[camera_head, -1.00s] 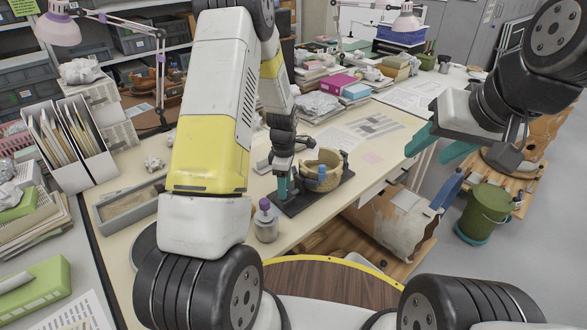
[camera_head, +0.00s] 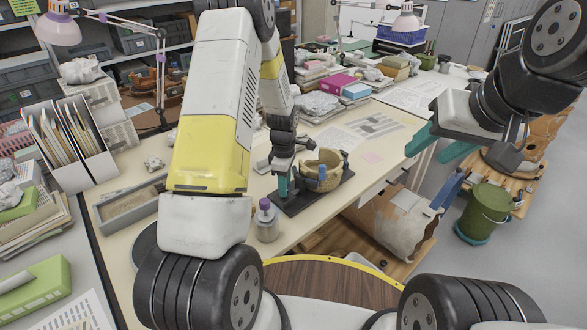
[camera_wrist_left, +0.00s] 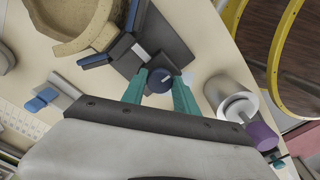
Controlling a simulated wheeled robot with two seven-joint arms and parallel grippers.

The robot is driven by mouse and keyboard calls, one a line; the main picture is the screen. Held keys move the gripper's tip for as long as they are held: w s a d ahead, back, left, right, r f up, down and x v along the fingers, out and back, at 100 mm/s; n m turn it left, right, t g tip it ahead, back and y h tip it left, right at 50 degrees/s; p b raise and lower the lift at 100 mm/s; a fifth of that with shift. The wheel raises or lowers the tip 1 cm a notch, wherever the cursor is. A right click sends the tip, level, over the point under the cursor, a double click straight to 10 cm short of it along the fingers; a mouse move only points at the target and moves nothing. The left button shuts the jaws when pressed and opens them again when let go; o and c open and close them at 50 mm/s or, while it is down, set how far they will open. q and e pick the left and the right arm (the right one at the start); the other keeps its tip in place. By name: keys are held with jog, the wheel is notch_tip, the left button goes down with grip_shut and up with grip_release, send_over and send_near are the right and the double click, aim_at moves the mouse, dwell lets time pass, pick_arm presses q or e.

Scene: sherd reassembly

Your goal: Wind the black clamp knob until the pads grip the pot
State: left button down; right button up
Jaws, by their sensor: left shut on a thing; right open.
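The tan pot (camera_head: 328,160), with an open, broken-looking rim, sits on the dark clamp base (camera_head: 298,204) on the bench. It also shows at the upper left of the left wrist view (camera_wrist_left: 62,42). Blue pads (camera_wrist_left: 93,61) are beside the pot wall; whether they all touch it I cannot tell. The black clamp knob (camera_wrist_left: 160,80), with a pale mark on top, lies between my left fingertips. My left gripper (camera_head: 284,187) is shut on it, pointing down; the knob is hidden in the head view. My right gripper (camera_head: 438,150) is open and empty, right of the bench.
A jar with a purple lid (camera_head: 266,220) stands close left of the clamp, near the bench edge. A grey tray (camera_head: 128,205) lies further left. Papers (camera_head: 372,125) and books are behind.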

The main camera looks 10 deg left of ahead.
pick_arm(q)
jog(key=m, duration=0.7)
jog(key=shift+m, duration=0.3)
jog(key=m, duration=0.4)
jog(key=shift+m, duration=0.3)
jog(key=m, duration=0.3)
jog(key=shift+a+m, duration=0.1)
jog(key=shift+m, duration=0.2)
jog(key=m, duration=0.5)
jog(key=shift+m, duration=0.3)
jog(key=m, duration=0.5)
jog(key=shift+a+m, duration=0.1)
jog(key=shift+m, duration=0.2)
